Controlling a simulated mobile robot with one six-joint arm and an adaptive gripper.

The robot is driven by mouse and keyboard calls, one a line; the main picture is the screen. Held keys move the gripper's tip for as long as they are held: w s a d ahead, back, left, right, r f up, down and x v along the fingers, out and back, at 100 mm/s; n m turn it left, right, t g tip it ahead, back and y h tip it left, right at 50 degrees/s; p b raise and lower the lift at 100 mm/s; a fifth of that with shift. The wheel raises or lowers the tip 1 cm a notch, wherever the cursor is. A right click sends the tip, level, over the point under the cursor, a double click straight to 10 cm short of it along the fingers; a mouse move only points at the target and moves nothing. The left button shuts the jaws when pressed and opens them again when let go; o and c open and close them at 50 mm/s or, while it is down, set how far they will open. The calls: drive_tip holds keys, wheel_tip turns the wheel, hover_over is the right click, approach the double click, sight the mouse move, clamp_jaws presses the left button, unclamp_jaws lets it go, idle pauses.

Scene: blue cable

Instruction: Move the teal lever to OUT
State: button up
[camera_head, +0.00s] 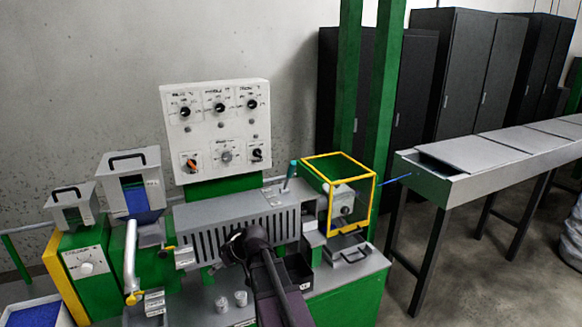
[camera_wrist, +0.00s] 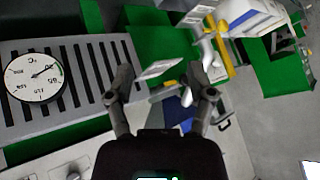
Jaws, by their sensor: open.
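The teal lever (camera_head: 291,171) stands on top of the grey slotted housing (camera_head: 222,219), towards its right end in the head view. It is nearly upright, its top leaning slightly right. No OUT marking near it is readable. My gripper (camera_head: 236,243) is in front of the housing, to the left of the lever and lower in the picture, apart from it. In the wrist view my gripper (camera_wrist: 158,82) has its two fingers spread with nothing held between them. The lever cannot be made out in the wrist view.
A yellow-framed clear guard (camera_head: 339,167) stands just right of the lever. A white control panel (camera_head: 217,130) rises behind. A round gauge (camera_wrist: 33,78) shows in the wrist view. The air above the housing looks clear.

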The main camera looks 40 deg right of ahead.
drive_tip(key=w+d+r+t, duration=0.4)
drive_tip(key=d+r, duration=0.1)
drive_tip(key=d, duration=0.5)
drive_tip(key=m+t+h+p, duration=0.2)
drive_tip(key=t+h, duration=0.4)
drive_tip(key=t, duration=0.2)
approach(292, 173)
drive_tip(key=s+r, duration=0.3)
drive_tip(key=s, duration=0.1)
drive_tip(key=shift+w+a+f, duration=0.1)
drive_tip(key=shift+a, duration=0.1)
drive_tip(key=shift+w, duration=0.15)
drive_tip(key=w, duration=0.9)
drive_tip(key=w+d, duration=0.1)
drive_tip(key=w, duration=0.3)
drive_tip(key=shift+w, duration=0.3)
drive_tip(key=shift+c, duration=0.2)
drive_tip(key=shift+a, duration=0.1)
clamp_jaws()
